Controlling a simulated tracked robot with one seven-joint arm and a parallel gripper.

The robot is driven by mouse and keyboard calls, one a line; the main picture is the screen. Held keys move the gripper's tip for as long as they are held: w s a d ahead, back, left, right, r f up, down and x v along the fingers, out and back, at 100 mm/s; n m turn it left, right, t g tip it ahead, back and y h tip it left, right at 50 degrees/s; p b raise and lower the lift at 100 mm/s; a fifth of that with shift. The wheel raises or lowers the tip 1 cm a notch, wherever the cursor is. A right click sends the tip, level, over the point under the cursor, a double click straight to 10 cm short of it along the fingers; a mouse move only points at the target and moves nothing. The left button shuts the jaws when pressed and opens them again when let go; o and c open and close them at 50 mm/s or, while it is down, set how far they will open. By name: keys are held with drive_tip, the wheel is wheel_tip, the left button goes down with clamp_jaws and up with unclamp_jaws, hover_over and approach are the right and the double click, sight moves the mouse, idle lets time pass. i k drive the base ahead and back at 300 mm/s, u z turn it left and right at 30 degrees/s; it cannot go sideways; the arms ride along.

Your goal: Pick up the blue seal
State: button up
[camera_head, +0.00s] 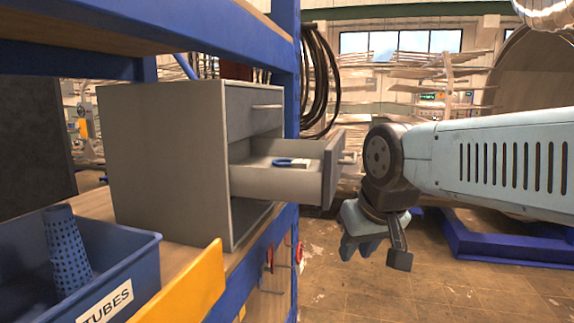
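A small blue and white piece (291,162), which looks like the blue seal, lies in the pulled-out drawer (275,186) of a grey cabinet. It is small in view, so its exact shape is hard to tell. My gripper (380,254) hangs below my arm's wrist, to the right of the drawer front and lower in the picture. It points down, with a gap between its fingers and nothing seen in it. It is apart from the drawer and the blue piece.
The grey cabinet (165,165) stands on a wooden shelf with blue posts (287,90). A blue bin (133,265) labelled TUBES holds a blue perforated tube (66,250). A yellow strip (190,290) edges the shelf front. Open floor lies below my gripper.

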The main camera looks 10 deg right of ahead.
sight(300, 163)
drive_tip(key=k, duration=0.6)
drive_tip(key=z, duration=0.55)
drive_tip(key=i, duration=1.05)
drive_tip(key=u, duration=0.2)
